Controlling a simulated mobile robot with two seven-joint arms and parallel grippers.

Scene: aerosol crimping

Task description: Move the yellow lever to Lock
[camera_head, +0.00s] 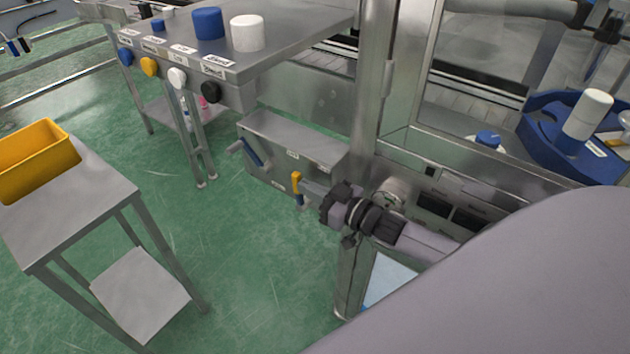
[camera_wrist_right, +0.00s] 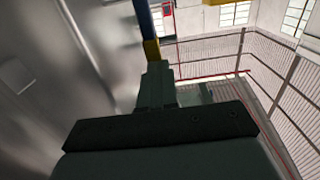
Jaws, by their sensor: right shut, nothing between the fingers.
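The yellow lever (camera_head: 296,186) stands roughly upright on the front of a low steel box, with a dark blue lower end. Its Lock marking is too small to read. My right gripper (camera_head: 326,208) is just right of the lever in the head view, apart from it in the picture; I cannot tell whether they touch. In the right wrist view the closed fingers (camera_wrist_right: 156,82) point at a blue and yellow bar (camera_wrist_right: 150,46), apparently the lever, right behind the fingertips. Nothing shows between the fingers. My left gripper is out of view.
The steel box (camera_head: 290,139) also carries a blue-handled lever (camera_head: 252,153) to the left. A steel post (camera_head: 374,90) and a control panel (camera_head: 440,205) stand close by my right arm. A small table (camera_head: 90,225) with a yellow bin (camera_head: 38,158) is at left, with open green floor between.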

